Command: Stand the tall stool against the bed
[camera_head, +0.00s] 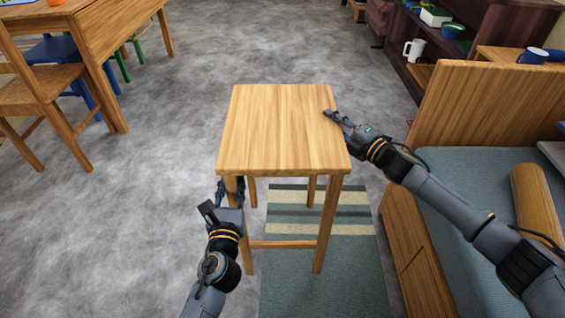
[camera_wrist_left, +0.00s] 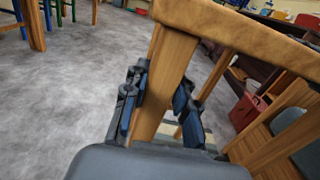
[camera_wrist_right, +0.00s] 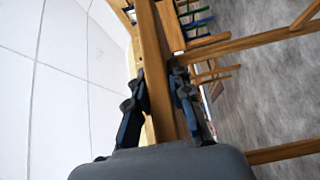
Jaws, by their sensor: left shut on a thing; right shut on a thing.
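The tall wooden stool (camera_head: 282,130) stands upright in the middle of the head view, its square seat on top and its legs partly over a striped rug. My left gripper (camera_head: 228,190) is shut on the stool's near left leg just under the seat; the leg shows between its fingers in the left wrist view (camera_wrist_left: 162,90). My right gripper (camera_head: 335,117) is at the seat's right edge, and the right wrist view shows its fingers on either side of the wooden edge (camera_wrist_right: 165,80). The bed (camera_head: 440,200) is to the right, with a wooden end and grey-blue mattress. A floor gap separates it from the stool.
The striped rug (camera_head: 325,285) lies under and beside the stool. A table (camera_head: 88,30) and wooden chair (camera_head: 40,90) stand at the upper left. A dark shelf (camera_head: 455,45) is at the upper right. Grey floor (camera_head: 160,200) is clear to the left.

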